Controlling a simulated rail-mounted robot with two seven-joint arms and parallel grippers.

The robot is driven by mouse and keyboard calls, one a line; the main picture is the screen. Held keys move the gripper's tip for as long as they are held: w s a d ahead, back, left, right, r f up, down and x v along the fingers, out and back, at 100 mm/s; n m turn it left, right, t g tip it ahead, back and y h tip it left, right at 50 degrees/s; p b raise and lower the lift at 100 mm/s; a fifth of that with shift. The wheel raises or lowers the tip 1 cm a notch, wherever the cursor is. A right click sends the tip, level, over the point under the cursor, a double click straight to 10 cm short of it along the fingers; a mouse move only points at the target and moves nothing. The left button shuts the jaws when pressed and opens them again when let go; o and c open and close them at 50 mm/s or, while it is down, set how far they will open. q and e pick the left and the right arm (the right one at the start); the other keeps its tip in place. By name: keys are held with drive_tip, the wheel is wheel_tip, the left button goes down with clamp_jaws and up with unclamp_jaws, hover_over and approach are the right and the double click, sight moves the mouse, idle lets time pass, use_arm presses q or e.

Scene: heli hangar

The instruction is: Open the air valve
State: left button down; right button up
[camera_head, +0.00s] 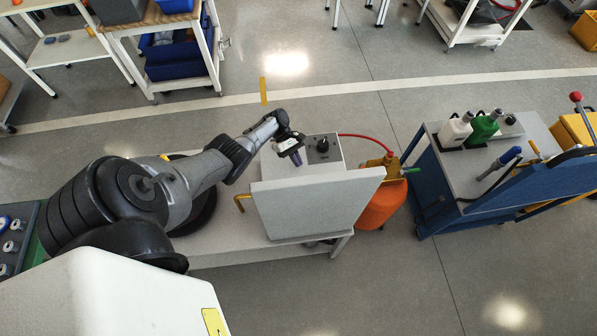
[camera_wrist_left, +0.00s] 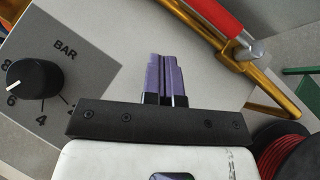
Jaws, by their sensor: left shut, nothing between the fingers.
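My left gripper (camera_head: 297,159) is shut and empty above the grey box (camera_head: 312,165), just left of its black knob (camera_head: 323,145). In the left wrist view its purple fingers (camera_wrist_left: 165,78) are together over the box's pale top, between the knob (camera_wrist_left: 34,80) with its BAR scale and a yellow pipe (camera_wrist_left: 258,78). A red sleeve or handle (camera_wrist_left: 216,14) with a metal end lies by the pipe, apart from the fingers. It looks like part of the air valve, but I cannot tell its setting. My right gripper is out of view.
A tilted grey panel (camera_head: 318,205) stands in front of the box and hides part of it. A red hose (camera_head: 366,138) runs to an orange tank (camera_head: 381,207). A blue cart (camera_head: 440,190) with bottles stands at right. Red coils (camera_wrist_left: 285,155) show in the wrist view.

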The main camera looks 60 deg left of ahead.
use_arm(q)
drive_tip(key=w+a+r+b, duration=0.1)
drive_tip(key=w+a+r, duration=0.1)
drive_tip(key=a+r, duration=0.3)
drive_tip(key=shift+a+r, duration=0.15)
drive_tip(key=shift+a, duration=0.1)
idle(0.6)
